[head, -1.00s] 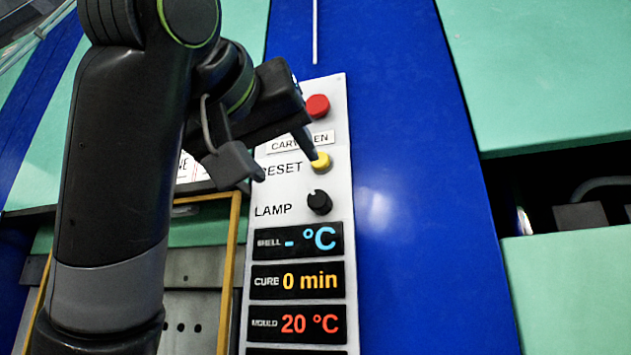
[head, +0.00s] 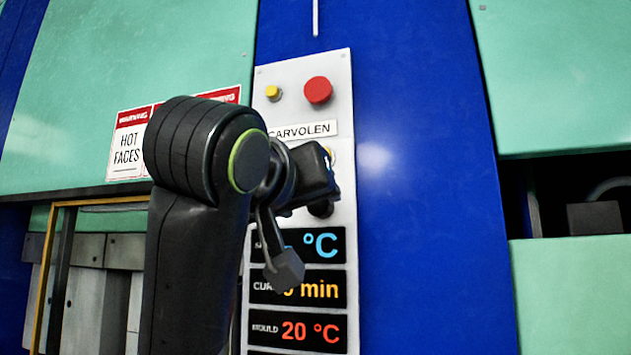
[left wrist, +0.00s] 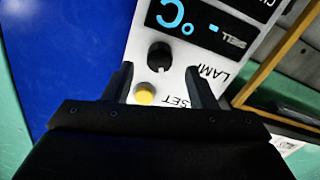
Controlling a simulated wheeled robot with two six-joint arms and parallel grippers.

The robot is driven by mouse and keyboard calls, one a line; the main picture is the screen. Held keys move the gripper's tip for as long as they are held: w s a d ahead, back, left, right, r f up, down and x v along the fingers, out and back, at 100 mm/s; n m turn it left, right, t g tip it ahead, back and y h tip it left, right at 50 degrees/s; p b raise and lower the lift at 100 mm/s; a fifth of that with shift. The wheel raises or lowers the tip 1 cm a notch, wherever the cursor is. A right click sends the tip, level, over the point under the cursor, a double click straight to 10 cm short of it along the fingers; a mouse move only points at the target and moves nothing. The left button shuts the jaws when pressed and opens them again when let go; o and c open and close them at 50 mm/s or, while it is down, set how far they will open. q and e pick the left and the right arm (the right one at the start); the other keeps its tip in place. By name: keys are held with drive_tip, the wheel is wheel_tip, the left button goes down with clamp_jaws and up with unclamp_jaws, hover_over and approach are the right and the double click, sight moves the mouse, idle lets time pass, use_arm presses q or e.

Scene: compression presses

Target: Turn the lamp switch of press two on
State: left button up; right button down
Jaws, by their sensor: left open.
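The black lamp knob (head: 321,210) sits on the white control panel (head: 265,150), mostly hidden behind my left gripper (head: 318,180) in the head view. In the left wrist view, upside down, the lamp knob (left wrist: 159,54) shows fully, with a small light mark on its side toward the yellow reset button (left wrist: 144,93). My left gripper (left wrist: 160,70) is open there, its two fingers spread on either side of the button, with the knob just beyond, between the fingertip lines. Whether the fingers touch the panel I cannot tell. My right gripper is not in view.
A red button (head: 318,90) and a small yellow one (head: 273,93) sit high on the panel. Displays, including the mould display (head: 298,331), lie below the knob. A plain blue column (head: 420,200) is at right. A hot-faces warning sign (head: 128,145) is at left.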

sight(318, 206)
use_arm(q)
drive_tip(key=p+x, duration=0.1)
drive_tip(key=x, duration=0.3)
drive_tip(key=shift+w+d+p, duration=0.1)
drive_tip(key=shift+w+p, duration=0.1)
drive_tip(key=shift+p, duration=0.15)
drive_tip(key=c, duration=1)
